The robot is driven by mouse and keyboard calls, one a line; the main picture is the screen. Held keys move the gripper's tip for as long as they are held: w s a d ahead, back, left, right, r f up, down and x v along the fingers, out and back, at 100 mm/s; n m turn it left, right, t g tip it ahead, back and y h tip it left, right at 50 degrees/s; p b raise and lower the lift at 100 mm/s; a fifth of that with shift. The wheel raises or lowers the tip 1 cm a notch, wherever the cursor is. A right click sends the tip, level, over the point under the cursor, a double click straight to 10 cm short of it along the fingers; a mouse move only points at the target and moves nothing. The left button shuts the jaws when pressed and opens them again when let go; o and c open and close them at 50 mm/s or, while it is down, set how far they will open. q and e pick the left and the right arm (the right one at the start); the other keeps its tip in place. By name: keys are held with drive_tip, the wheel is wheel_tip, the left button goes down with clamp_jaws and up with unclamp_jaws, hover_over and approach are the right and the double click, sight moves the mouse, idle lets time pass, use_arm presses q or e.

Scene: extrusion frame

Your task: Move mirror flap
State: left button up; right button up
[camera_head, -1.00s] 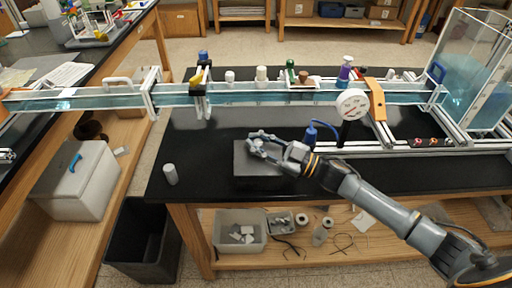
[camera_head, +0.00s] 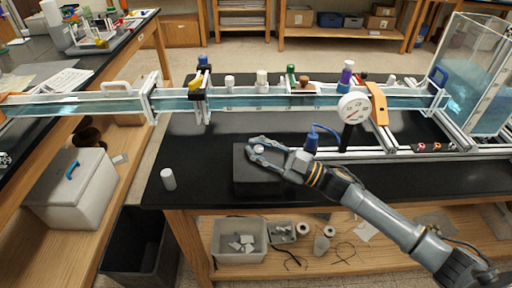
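I cannot tell for sure which part is the mirror flap. A round white disc (camera_head: 353,107) with small dark and red marks stands at the near side of the long clear channel (camera_head: 265,102), beside an orange bracket (camera_head: 377,103). My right gripper (camera_head: 252,156) is over a dark block (camera_head: 243,182) on the black bench. Its fingers are spread, with a small pale round piece (camera_head: 259,149) between or just behind them; whether they touch it is unclear. My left gripper does not show.
A grey cylinder (camera_head: 168,179) stands near the bench's left edge. A blue plug-like part (camera_head: 311,142) with a looped cable is close beside my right gripper. A glass tank (camera_head: 474,70) stands at right.

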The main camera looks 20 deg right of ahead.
sight(263, 152)
drive_tip(key=o, duration=0.4)
drive_tip(key=shift+d+f, duration=0.1)
drive_tip(key=shift+f, duration=0.05)
drive_tip(key=v, duration=0.7)
drive_tip(key=shift+s+d, duration=0.2)
drive_tip(key=shift+f, duration=0.1)
